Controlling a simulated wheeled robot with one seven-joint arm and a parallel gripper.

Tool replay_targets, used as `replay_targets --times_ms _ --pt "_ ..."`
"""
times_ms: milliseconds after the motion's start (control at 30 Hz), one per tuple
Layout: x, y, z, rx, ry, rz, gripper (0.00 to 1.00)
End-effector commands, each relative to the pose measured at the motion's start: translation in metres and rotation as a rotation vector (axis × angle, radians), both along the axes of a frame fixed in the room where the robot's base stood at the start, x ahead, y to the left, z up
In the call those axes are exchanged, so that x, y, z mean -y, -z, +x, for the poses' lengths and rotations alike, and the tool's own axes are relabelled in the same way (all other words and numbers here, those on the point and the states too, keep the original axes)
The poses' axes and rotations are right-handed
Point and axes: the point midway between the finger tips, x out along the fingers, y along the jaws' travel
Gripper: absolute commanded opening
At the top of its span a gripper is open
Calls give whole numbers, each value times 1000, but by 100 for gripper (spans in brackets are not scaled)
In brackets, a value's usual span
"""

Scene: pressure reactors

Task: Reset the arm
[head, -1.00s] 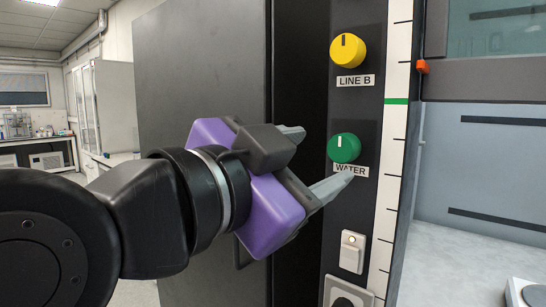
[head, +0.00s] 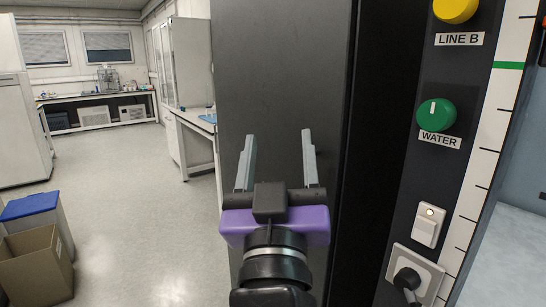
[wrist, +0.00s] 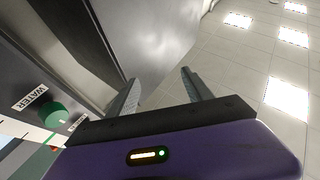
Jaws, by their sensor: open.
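My gripper (head: 278,160) is open and empty in the head view, its two grey fingers pointing up in front of the dark cabinet side. It stands left of the control panel, apart from the knobs. In the wrist view my gripper (wrist: 158,88) also shows two spread fingers with nothing between them. The green WATER knob (head: 436,114) is on the dark panel to the right, its white mark upright. It also shows in the wrist view (wrist: 53,114) at the left. The yellow LINE B knob (head: 456,8) is above it, cut by the top edge.
A lit white switch (head: 429,225) and a socket with a black plug (head: 408,280) are low on the panel. The dark cabinet (head: 285,75) stands directly behind my gripper. Open floor (head: 135,205) lies to the left, with a cardboard box (head: 38,268) and a blue-lidded bin (head: 30,206).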

Motion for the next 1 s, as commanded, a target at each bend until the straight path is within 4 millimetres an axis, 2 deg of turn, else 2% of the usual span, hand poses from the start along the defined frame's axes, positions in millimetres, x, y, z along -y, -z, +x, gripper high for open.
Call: replay_targets --times_ms 33,200,367,500,700,1000 --pt "0 21 -2 -16 -31 -37 59" --pt "3 81 -21 -49 -138 -114 59" --pt "16 132 -49 -88 -217 -142 59" --pt "35 170 -80 -130 -263 -137 59" --pt "68 212 -132 -202 -295 -96 59" --pt "124 252 -217 -344 -262 12 59"
